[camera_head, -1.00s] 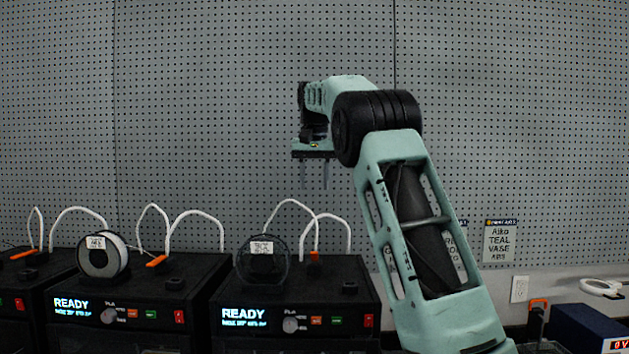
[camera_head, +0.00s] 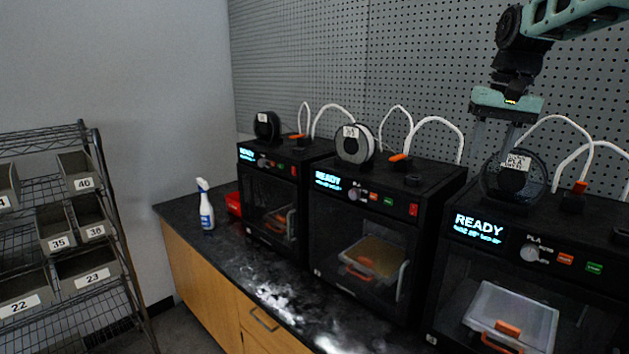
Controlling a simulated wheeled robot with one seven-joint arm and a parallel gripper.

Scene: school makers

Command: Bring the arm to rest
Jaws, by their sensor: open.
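My gripper (camera_head: 498,144) hangs from my teal and black arm at the upper right of the head view. Its two thin grey fingers point down, apart, with nothing seen between them. In the picture the fingers overlap the dark, clear-sided spool (camera_head: 515,178) on top of the right printer (camera_head: 474,246); I cannot tell the depth gap or whether they touch it. Most of the arm is out of view past the top right edge.
Two more black printers (camera_head: 381,202) (camera_head: 268,188) stand to the left on a dark counter (camera_head: 190,213). A spray bottle (camera_head: 206,206) and a red bin (camera_head: 234,204) stand near its left end. A wire shelf (camera_head: 128,283) with numbered bins is at far left. Pegboard (camera_head: 300,60) backs the printers.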

